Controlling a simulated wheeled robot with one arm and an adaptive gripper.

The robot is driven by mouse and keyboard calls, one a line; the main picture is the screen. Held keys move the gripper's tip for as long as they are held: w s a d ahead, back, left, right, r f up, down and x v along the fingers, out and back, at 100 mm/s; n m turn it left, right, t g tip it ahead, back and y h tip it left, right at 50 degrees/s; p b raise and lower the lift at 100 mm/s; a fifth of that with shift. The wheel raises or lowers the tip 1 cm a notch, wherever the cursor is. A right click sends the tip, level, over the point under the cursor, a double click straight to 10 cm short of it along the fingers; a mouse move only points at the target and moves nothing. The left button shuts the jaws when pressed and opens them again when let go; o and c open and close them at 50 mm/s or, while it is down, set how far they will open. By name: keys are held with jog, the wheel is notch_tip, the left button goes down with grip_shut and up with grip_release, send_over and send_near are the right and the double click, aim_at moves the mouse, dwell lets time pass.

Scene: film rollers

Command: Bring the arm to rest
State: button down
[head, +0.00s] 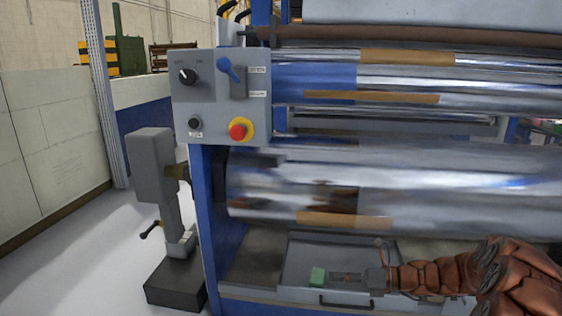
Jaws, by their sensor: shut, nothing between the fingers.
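My copper-coloured arm (445,276) reaches in from the lower right of the head view, with its links stretched to the left. My gripper (336,278) is at its end, low in front of the machine and below the large silver roller (400,190). Its fingers look shut and point left. A small green block (318,277) shows right at the fingertips; I cannot tell whether it touches them. The grey tray (300,256) with a dark handle lies behind and under the gripper.
Several rollers span the machine. A grey post device (155,165) stands at the left on a dark base. Pale floor (75,250) is free at far left.

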jog(key=s+a+r+n+g+h+p, duration=0.35)
jog(key=s+a+r+n+p, duration=0.2)
jog(key=s+r+n, duration=0.4)
jog(key=s+a+r+n+g+h+p, duration=0.35)
jog(key=s+r+n+p, duration=0.25)
jog(key=s+r, duration=0.55)
jog(key=s+d+r+n+h+p, duration=0.3)
jog(key=s+n+p, duration=0.1)
jog(key=s, duration=0.3)
jog(key=s+d+r+n+h+p, duration=0.3)
jog(key=s+d+n+p, duration=0.1)
jog(key=s, duration=0.3)
jog(key=s+d+r+n+t+h+p, duration=0.1)
jog(key=s+d+r+n+h+p, duration=0.1)
jog(key=s+d+r+n+p, duration=0.2)
jog(key=shift+s+d+n+h+p, duration=0.35)
jog(key=shift+s+n+p, duration=0.5)
jog(key=shift+s, duration=0.75)
